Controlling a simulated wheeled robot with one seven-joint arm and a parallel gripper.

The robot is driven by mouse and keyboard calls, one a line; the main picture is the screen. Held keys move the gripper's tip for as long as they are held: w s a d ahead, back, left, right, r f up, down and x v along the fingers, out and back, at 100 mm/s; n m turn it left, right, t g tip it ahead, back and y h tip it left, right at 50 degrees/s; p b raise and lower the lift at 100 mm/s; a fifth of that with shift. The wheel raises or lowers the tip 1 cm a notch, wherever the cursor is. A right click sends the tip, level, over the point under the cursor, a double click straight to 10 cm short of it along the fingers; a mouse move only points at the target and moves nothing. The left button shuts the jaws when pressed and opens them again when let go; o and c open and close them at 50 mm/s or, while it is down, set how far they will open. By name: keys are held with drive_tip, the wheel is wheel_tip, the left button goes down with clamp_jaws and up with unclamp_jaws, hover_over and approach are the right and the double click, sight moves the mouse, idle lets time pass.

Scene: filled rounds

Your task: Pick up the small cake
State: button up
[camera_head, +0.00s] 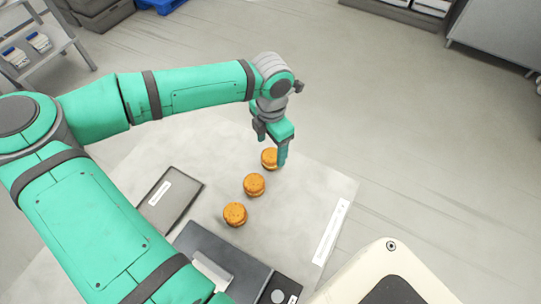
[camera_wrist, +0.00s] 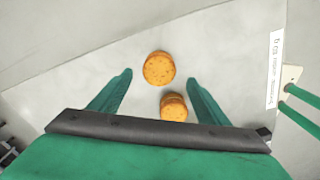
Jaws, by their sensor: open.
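Three small round orange-brown cakes stand in a slanting row on the pale table in the head view: a near one (camera_head: 235,214), a middle one (camera_head: 254,184) and a far one (camera_head: 270,158). My gripper (camera_head: 281,152) is over the far end of the row, its finger overlapping the right side of the far cake. In the wrist view my open gripper (camera_wrist: 160,78) has a round cake (camera_wrist: 158,68) between its fingertips in the picture and another cake (camera_wrist: 173,107) closer in, near the right finger. The height gap and any contact cannot be told. The wrist view shows no third cake.
The pale table (camera_head: 310,190) has a white label strip (camera_head: 331,232) along its right side. A dark grey flat tray (camera_head: 170,200) and a dark device (camera_head: 222,265) lie left of and nearer than the cakes. A shelf rack (camera_head: 40,45) stands at upper left.

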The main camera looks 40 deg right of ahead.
sight(271, 155)
drive_tip(key=shift+s+f, duration=0.1)
drive_tip(key=shift+f, duration=0.35)
drive_tip(key=shift+w+f, duration=0.2)
drive_tip(key=shift+f, duration=2.35)
drive_tip(key=c, duration=0.8)
